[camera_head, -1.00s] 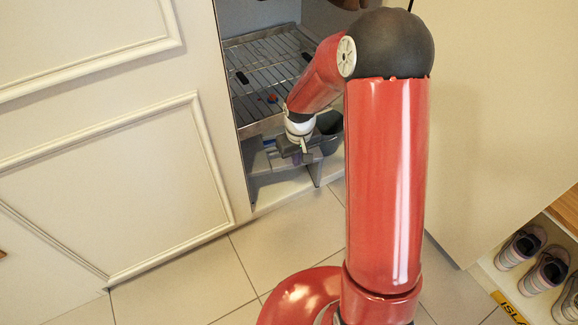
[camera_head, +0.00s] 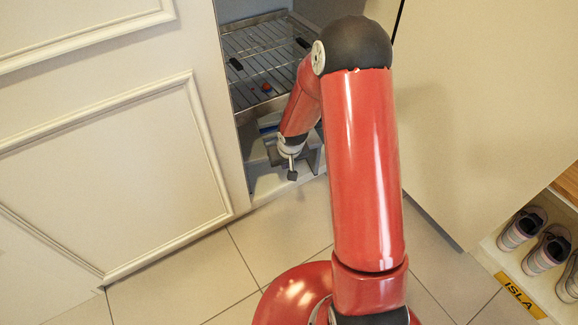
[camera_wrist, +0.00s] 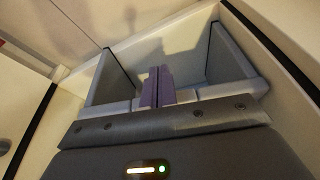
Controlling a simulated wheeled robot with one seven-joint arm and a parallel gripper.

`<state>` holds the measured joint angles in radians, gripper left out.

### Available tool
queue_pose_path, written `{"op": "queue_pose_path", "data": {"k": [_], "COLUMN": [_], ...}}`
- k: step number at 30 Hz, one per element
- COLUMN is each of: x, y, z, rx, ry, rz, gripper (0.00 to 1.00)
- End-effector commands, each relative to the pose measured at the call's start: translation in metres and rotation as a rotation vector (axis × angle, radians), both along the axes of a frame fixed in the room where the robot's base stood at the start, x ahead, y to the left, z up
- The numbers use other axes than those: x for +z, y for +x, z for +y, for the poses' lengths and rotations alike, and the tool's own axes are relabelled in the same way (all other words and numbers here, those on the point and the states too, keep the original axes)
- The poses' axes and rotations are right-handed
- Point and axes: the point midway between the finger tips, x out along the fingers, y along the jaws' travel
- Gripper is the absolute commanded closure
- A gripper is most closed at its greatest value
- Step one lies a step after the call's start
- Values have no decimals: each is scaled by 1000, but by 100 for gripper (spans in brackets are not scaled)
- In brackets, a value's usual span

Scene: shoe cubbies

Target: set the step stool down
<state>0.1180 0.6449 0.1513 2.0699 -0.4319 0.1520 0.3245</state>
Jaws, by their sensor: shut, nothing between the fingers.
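My gripper (camera_head: 291,174) is low at the mouth of the cabinet, under the wire rack, pointing down. In the wrist view its two purple fingers (camera_wrist: 157,86) are together with nothing between them. A grey piece with upright side panels (camera_wrist: 232,58), which looks like the step stool, is around and beyond the fingers. I cannot tell whether the fingers touch it. In the head view grey parts (camera_head: 258,152) of it show behind my gripper, low in the cabinet. My arm hides much of it, and I cannot see how its feet rest.
A wire rack (camera_head: 262,55) with small items is above my gripper. A cream panelled door (camera_head: 110,150) stands left and a plain panel (camera_head: 460,120) right. Shoes (camera_head: 545,250) sit in a cubby labelled ISLA (camera_head: 520,295). The tiled floor (camera_head: 185,285) in front is clear.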

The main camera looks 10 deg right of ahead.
Motion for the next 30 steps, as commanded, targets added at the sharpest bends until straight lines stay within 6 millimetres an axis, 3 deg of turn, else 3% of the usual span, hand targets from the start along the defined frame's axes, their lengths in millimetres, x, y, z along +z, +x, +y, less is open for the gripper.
{"op": "queue_pose_path", "data": {"k": [6,17,24,30], "x": [0,0,0,0], "y": [16,18,46,51], "z": [1,1,5,7], "rx": [0,0,2,4], "ry": [0,0,2,4], "rz": [2,3,-2,-7], "gripper": [100,100,100,100]}}
